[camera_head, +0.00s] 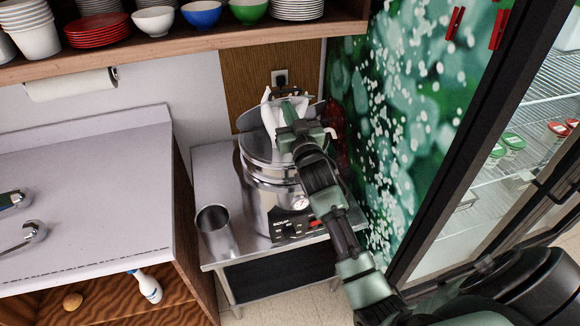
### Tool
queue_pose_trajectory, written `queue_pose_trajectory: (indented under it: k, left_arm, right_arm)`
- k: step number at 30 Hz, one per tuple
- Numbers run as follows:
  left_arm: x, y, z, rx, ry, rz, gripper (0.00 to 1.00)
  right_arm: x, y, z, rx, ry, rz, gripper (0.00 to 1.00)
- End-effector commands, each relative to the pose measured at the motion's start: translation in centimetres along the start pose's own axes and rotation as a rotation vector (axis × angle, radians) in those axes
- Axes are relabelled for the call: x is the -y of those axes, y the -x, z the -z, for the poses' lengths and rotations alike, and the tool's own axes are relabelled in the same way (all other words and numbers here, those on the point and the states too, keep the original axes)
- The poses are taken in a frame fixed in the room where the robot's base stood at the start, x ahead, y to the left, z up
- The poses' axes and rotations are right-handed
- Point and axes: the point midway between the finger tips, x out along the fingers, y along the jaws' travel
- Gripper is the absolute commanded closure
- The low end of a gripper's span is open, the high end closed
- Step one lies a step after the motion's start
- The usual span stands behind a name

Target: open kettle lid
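The kettle (262,190) is a large shiny steel urn with a gauge and a black control panel low on its front. It stands on a small metal table. Its grey lid (248,119) shows as a disc edge behind my gripper, and it looks tilted up at the back above the kettle's round top. My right gripper (284,108) is over the lid at the back of the kettle, with pale fingers against it. The gripper and wrist hide much of the lid, so its fingertips and any grip are unclear. My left gripper is out of view.
A steel cup (214,230) stands on the metal table (212,165) left of the kettle. A pale counter (90,200) is at left, and a shelf (180,45) with bowls hangs above. A green patterned wall (400,120) and glass-door fridge (500,180) bound the right.

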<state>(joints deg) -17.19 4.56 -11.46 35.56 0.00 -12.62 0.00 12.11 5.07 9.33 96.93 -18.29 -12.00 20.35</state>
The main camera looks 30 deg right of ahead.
Motion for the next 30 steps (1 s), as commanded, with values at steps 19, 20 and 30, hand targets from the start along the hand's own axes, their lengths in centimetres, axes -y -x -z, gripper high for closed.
queue_pose_trajectory:
  k: [19, 20, 30]
  left_arm:
    - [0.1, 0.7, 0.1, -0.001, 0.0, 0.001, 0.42]
    - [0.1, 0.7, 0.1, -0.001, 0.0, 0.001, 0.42]
    - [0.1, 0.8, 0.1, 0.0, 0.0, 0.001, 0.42]
  right_arm:
    - [0.0, -1.7, 1.4, -0.004, 0.0, 0.0, 1.0]
    - [0.0, -1.8, 1.5, -0.004, 0.0, 0.0, 1.0]
    - [0.0, -2.3, 1.7, -0.003, 0.0, 0.0, 1.0]
